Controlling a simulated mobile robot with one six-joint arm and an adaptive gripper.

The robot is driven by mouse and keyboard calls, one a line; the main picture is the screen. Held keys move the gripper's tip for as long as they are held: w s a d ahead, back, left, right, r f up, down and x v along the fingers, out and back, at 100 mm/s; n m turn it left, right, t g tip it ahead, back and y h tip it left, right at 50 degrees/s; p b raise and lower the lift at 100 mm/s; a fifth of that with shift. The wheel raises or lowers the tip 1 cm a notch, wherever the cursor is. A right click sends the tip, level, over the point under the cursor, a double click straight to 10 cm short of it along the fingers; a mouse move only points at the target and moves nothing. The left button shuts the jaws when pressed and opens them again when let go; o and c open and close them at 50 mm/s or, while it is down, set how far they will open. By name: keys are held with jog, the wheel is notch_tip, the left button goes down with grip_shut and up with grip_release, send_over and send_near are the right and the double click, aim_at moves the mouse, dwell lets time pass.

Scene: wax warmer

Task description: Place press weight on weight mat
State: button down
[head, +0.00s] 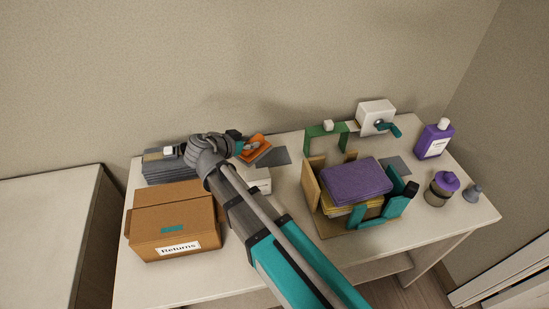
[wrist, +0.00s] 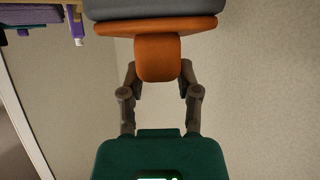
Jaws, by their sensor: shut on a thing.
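The press weight (head: 260,142) is an orange piece with a grey slab. In the wrist view, its orange handle (wrist: 158,62) is between the two fingers of my gripper (wrist: 158,82), with the orange plate and grey slab beyond. In the head view, my gripper (head: 243,148) is shut on it toward the back of the table. I cannot tell which is the weight mat, or whether the weight touches the surface.
A Returns carton (head: 172,250) and a grey stack (head: 165,172) stand left. A wooden-sided press holds a purple stack (head: 355,182). A green bracket (head: 322,131), white crank box (head: 374,115), purple bottle (head: 434,140) and jar (head: 442,190) stand right. A small white box (head: 260,181) sits beside my arm.

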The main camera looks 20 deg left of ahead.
aim_at(269, 148)
jog(key=d+f+m+h+b, duration=0.1)
jog(key=d, duration=0.1)
jog(key=w+d+f+m+h+b, duration=0.1)
jog(key=f+b, duration=0.1)
jog(key=shift+w+d+g, duration=0.15)
jog(key=shift+d+g, duration=0.2)
jog(key=shift+g, duration=0.05)
jog(key=shift+w+d+f+m, duration=0.15)
jog(key=shift+d+m, duration=0.15)
jog(key=shift+d, duration=0.2)
jog(key=w+a+f+b, duration=0.3)
jog(key=w+f+b, duration=0.6)
jog(key=w, duration=0.3)
jog(key=shift+w+a, duration=0.25)
jog(key=shift+a, duration=0.15)
jog(key=shift+f, duration=0.1)
